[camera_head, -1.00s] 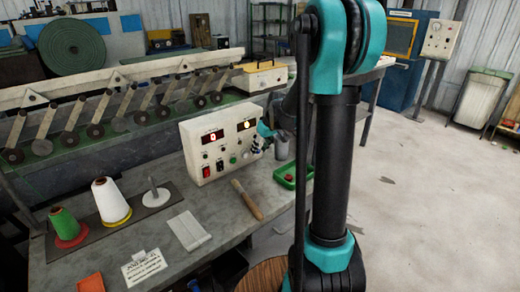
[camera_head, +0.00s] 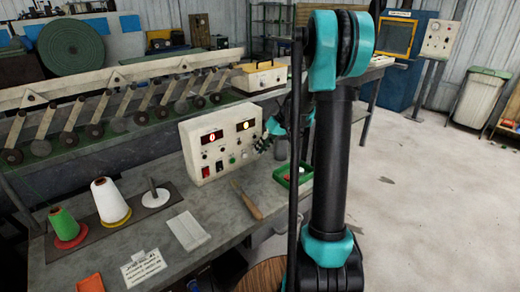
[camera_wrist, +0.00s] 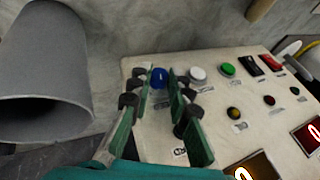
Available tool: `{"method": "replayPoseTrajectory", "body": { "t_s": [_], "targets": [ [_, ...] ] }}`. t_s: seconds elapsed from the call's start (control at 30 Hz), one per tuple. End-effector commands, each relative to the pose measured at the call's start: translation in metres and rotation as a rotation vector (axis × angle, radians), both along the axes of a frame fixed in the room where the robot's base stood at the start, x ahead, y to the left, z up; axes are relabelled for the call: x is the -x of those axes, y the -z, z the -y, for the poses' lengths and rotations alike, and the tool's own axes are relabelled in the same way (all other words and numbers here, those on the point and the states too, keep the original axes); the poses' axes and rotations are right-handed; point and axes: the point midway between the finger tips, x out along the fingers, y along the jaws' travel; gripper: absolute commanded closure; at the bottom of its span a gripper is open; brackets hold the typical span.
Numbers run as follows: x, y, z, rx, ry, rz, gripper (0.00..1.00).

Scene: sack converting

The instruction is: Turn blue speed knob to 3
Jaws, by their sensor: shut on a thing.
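The blue knob (camera_wrist: 158,76) stands on the pale control panel (camera_wrist: 220,85) near its edge in the wrist view. My gripper (camera_wrist: 160,86) has its two green, dark-padded fingers on either side of the knob and is shut on it. Finger contact and the knob's scale are hard to make out. In the head view the control box (camera_head: 205,150) stands on the bench, and my gripper (camera_head: 264,143) is at its right front. The fingers hide the blue knob there. The box's left display (camera_head: 212,137) is red and its right display (camera_head: 243,126) is yellow; each seems to read 0.
A white knob (camera_wrist: 197,74), a green button (camera_wrist: 228,69) and a red switch (camera_wrist: 271,62) lie beside the blue knob. A grey cylinder (camera_wrist: 42,75) is left of the panel. A green tray (camera_head: 285,180) and a wooden-handled tool (camera_head: 246,198) lie on the bench.

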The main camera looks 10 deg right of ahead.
Motion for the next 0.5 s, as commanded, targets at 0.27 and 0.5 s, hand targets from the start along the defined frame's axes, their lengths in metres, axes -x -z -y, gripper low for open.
{"method": "replayPoseTrajectory", "body": {
  "t_s": [0.27, 0.5],
  "targets": [
    [-0.0002, 0.0003, 0.0001, -0.028, -0.002, -0.015, 1.00],
    [-0.0002, 0.0002, 0.0003, -0.027, -0.002, -0.015, 0.67]
  ]
}}
